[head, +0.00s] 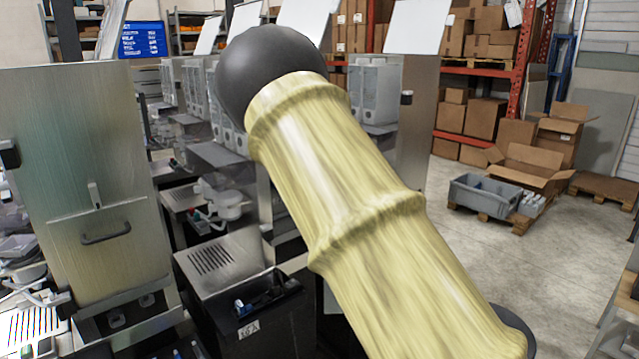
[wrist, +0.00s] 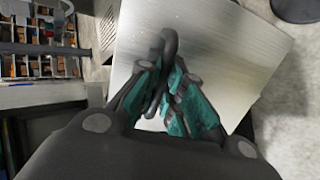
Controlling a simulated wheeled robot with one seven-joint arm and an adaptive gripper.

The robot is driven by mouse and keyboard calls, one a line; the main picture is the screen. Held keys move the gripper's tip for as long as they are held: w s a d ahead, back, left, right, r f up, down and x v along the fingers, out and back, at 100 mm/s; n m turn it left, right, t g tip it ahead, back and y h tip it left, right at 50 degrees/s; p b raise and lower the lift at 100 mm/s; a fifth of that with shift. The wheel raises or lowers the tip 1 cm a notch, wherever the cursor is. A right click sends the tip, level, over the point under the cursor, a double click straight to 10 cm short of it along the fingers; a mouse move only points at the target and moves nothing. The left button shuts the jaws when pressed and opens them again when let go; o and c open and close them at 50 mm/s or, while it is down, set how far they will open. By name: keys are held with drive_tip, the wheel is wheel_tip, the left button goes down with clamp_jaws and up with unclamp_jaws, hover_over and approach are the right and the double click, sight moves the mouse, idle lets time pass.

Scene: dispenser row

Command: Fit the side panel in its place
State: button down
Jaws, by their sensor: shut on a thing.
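In the wrist view my gripper (wrist: 165,85) has its teal-padded fingers closed around the dark handle (wrist: 170,45) of a flat, brushed-metal side panel (wrist: 225,45). The panel fills the middle of that view and sits tilted in the picture. Its lower part is hidden by my fingers and gripper body. In the head view my own arm covers the centre and hides my gripper. A metal sheet (head: 418,120) shows behind the arm on the right; I cannot tell whether it is the held panel. Where the panel's place is, I cannot tell.
A dispenser with a metal front panel (head: 80,150) and handle stands at the left. A black bin (head: 255,320) sits low in the centre. More dispensers stand behind. Cartons (head: 530,150) and a grey crate (head: 485,195) lie at the right, with clear floor (head: 560,260) before them.

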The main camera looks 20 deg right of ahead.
drive_tip(key=w+a+r+n+t+y, duration=0.2)
drive_tip(key=a+r+n+t+y, duration=0.25)
drive_tip(key=r, duration=0.75)
drive_tip(key=w+a+r+n+t+y, duration=0.35)
drive_tip(key=a+r, duration=0.25)
drive_tip(key=r, duration=0.5)
drive_tip(key=shift+m+y, duration=0.3)
drive_tip(key=shift+m, duration=0.2)
drive_tip(key=shift+a+p+x, duration=0.2)
drive_tip(key=shift+p+x, duration=0.15)
drive_tip(key=shift+x, duration=1.15)
drive_tip(key=shift+a+p+x, duration=0.2)
drive_tip(key=shift+p+x, duration=0.1)
drive_tip(key=shift+x, duration=1.15)
drive_tip(key=shift+s+r, duration=0.1)
drive_tip(key=shift+r, duration=0.05)
drive_tip(key=shift+f+b, duration=1.5)
drive_tip(key=shift+b, duration=0.05)
drive_tip(key=c, duration=1.5)
unclamp_jaws()
